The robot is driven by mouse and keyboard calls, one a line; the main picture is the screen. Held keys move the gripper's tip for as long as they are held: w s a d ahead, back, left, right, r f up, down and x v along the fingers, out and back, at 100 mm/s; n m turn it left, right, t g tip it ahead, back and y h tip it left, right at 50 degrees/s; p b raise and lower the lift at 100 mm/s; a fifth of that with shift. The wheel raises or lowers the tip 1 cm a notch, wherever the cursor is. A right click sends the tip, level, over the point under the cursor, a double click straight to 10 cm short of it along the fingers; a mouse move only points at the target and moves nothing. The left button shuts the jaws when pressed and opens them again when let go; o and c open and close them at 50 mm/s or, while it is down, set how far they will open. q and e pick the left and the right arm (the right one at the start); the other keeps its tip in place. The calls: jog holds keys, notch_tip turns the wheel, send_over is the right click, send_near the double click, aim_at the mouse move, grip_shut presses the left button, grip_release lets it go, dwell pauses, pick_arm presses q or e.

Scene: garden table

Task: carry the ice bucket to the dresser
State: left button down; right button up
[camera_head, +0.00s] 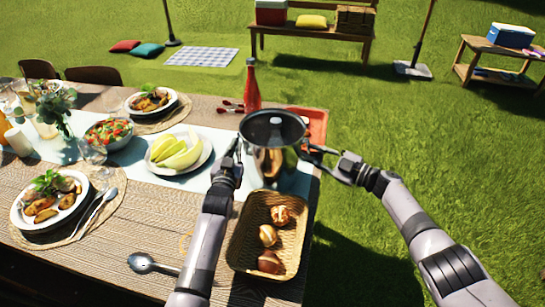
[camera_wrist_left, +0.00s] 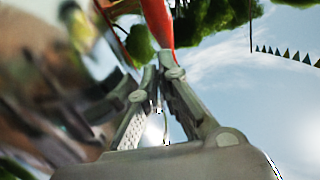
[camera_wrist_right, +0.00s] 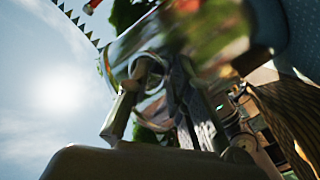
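The ice bucket (camera_head: 275,162) is a shiny metal pot with a dark open top, upright over the right end of the table. I cannot tell if its base touches the table. My left gripper (camera_head: 236,150) is at its left side, with fingers closed together at the handle. In the left wrist view the fingertips (camera_wrist_left: 163,72) nearly meet beside the blurred metal wall. My right gripper (camera_head: 318,152) is at its right side; in the right wrist view its fingers (camera_wrist_right: 155,68) close around a handle. I cannot identify a dresser for certain; a wooden stand (camera_head: 515,67) is at the far right.
A wicker basket (camera_head: 236,245) with bread stands in front of the bucket. A red bottle (camera_head: 252,88) and a red tray (camera_head: 318,122) are close behind it. Plates of food fill the table's left.

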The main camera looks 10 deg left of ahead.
grip_shut()
jog(key=shift+r, duration=0.1)
dwell(0.6)
